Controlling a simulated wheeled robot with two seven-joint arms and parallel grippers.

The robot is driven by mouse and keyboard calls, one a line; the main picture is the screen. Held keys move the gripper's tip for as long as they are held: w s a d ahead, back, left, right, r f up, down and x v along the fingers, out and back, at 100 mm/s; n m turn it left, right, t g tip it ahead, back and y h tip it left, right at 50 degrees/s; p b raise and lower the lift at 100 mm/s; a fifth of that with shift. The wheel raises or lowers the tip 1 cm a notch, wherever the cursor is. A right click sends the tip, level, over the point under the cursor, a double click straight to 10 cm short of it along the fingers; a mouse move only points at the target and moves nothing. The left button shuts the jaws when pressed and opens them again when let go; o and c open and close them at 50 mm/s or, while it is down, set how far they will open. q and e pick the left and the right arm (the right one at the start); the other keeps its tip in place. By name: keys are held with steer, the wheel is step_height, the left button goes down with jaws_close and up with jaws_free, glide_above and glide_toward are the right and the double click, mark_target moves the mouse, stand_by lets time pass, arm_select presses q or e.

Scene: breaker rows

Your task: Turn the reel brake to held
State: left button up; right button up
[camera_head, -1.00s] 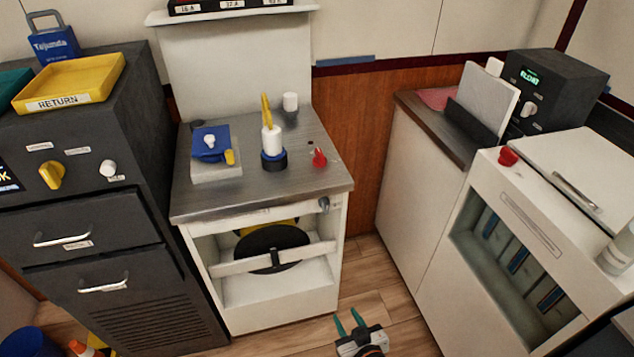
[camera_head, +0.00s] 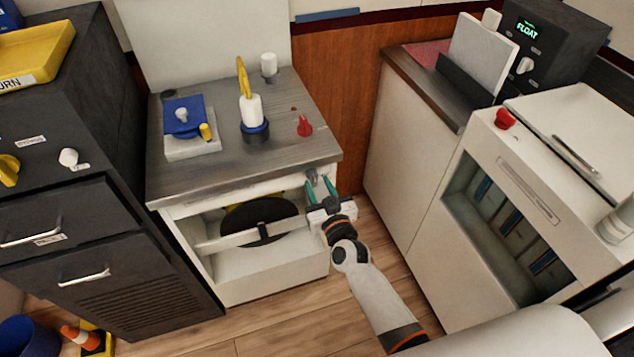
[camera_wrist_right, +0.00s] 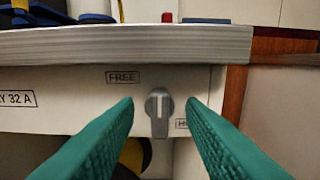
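The reel brake is a small grey knob (camera_wrist_right: 158,112) on the white front strip under the counter edge. It also shows in the head view (camera_head: 311,174). Whether the fingertips reach the knob in depth is unclear. My left gripper is out of view.
The counter top (camera_head: 230,165) overhangs just above the knob. A black reel (camera_head: 265,220) sits in the opening below, behind a white bar (camera_head: 222,241). A red knob (camera_head: 304,126) stands on the counter. A white cabinet (camera_head: 405,160) stands to the right; floor between is clear.

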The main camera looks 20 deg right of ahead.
steer(key=shift+w, duration=0.85)
steer(key=shift+c, duration=0.4)
jaws_close()
